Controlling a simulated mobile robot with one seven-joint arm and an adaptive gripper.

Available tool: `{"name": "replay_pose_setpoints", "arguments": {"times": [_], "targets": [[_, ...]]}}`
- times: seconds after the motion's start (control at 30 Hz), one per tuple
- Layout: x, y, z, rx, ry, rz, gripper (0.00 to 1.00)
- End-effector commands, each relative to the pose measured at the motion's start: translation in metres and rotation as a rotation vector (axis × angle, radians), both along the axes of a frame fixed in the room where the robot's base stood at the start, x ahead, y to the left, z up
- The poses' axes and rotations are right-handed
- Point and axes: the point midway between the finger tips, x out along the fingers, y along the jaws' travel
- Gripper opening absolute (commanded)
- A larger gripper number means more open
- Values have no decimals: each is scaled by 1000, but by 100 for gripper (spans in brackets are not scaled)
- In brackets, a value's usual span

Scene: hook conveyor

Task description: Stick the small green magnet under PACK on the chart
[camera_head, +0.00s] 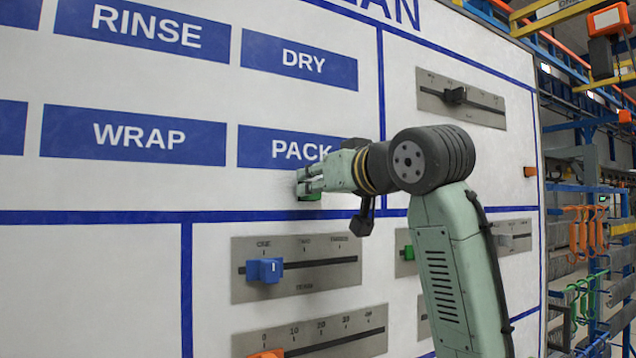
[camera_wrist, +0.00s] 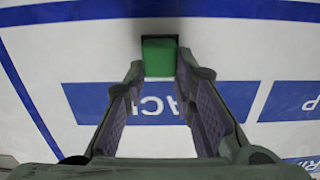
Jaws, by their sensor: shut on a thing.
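The small green magnet (camera_head: 309,195) is between my gripper's fingertips, at the white chart just below the blue PACK label (camera_head: 290,148). My gripper (camera_head: 304,183) is shut on it, reaching in from the right. In the wrist view the green magnet (camera_wrist: 159,57) sits at the tips of my gripper (camera_wrist: 159,72), against or very close to the white board; I cannot tell if it touches. The PACK label (camera_wrist: 150,105) is partly hidden behind the fingers there. My arm hides the label's right end in the head view.
The chart also has WRAP (camera_head: 133,135), RINSE (camera_head: 148,27) and DRY (camera_head: 300,62) labels. Below the blue line are slider panels with a blue knob (camera_head: 265,270) and an orange knob (camera_head: 268,353). Racks with hooks (camera_head: 587,230) stand at the right.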

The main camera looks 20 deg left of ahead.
Motion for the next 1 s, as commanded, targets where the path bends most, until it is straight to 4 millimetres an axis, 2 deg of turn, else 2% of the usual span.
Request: {"name": "replay_pose_setpoints", "arguments": {"times": [0.9, 0.93, 1.0], "targets": [[3, 4, 0, 1, -1, 0, 2], [3, 4, 0, 1, -1, 0, 25], [3, 4, 0, 1, -1, 0, 29]]}}
